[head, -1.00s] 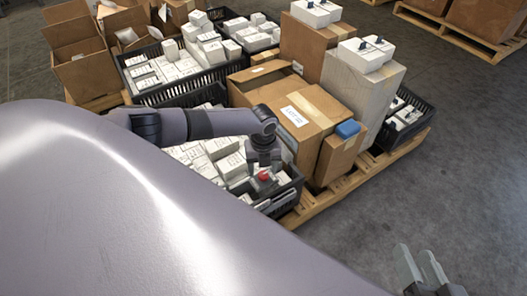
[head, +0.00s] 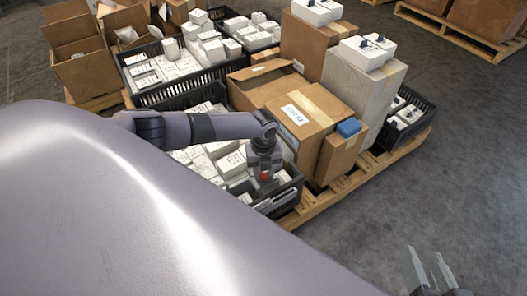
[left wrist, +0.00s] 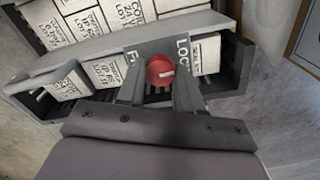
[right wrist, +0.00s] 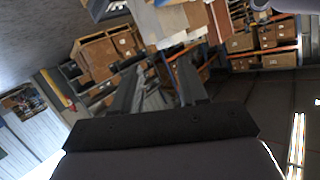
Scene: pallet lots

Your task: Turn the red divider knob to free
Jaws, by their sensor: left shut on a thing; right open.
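The red divider knob (left wrist: 160,70) sits on a grey divider plate (left wrist: 150,50) in the left wrist view, and a bit of its red shows in the head view (head: 266,176). A white line on the knob points right, toward the side lettered "LOC"; a partly hidden "F" label is on the left. My left gripper (left wrist: 160,84) is shut on the knob, one finger on each side; it also shows in the head view (head: 264,170). My right gripper (head: 431,270) is open and empty above the floor.
The divider is in a black crate (head: 280,203) of white boxes on a wooden pallet (head: 345,185). Cardboard boxes (head: 305,115) stand close to the right of my left gripper. Grey floor (head: 460,140) is clear on the right.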

